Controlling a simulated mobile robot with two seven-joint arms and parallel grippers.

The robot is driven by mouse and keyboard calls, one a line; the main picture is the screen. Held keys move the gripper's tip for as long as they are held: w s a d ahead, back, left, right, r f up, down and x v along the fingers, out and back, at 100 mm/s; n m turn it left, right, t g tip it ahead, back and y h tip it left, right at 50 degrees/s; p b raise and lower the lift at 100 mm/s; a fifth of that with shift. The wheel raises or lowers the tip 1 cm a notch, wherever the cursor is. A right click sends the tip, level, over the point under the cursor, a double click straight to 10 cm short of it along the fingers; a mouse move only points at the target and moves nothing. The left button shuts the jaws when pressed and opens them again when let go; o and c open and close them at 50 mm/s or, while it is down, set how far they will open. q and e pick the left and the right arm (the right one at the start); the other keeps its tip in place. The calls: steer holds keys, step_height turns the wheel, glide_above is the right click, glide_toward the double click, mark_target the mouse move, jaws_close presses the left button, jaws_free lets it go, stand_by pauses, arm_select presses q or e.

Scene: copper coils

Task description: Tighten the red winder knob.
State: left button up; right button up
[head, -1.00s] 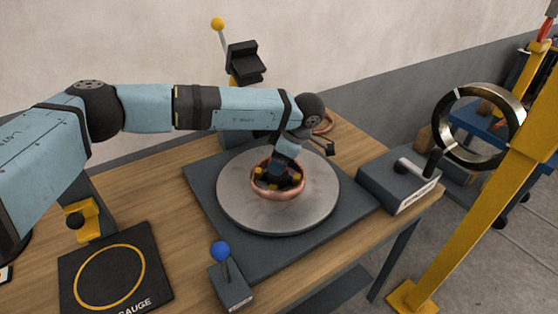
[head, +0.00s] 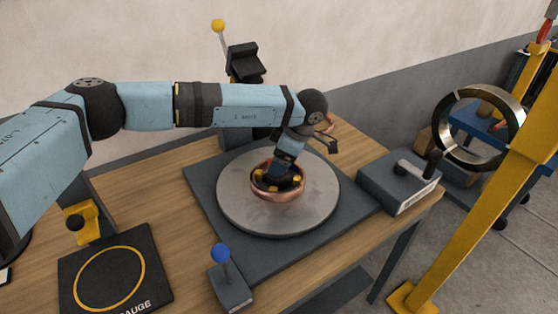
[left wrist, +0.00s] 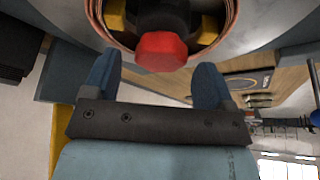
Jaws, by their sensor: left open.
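The red winder knob (left wrist: 162,50) shows in the left wrist view, in front of a dark hub inside the copper coil (left wrist: 92,14). My left gripper (left wrist: 155,66) is open, with one blue finger on each side of the knob and gaps between. In the head view the copper coil (head: 277,195) sits on the round grey plate (head: 235,205). My left gripper (head: 284,168) reaches down to the coil's opening from above and hides the knob there. My right gripper is not in view.
A grey box with a black crank (head: 398,182) stands right of the plate. A blue-knobbed lever (head: 222,253) is in front. A gauge mat (head: 115,268) lies front left. A metal ring (head: 480,124) hangs by a yellow post (head: 460,210) at right.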

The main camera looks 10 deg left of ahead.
arm_select(q)
steer(key=v, duration=1.2)
steer(key=shift+d+r, duration=0.15)
steer(key=shift+r, duration=0.05)
steer(key=shift+s, duration=0.1)
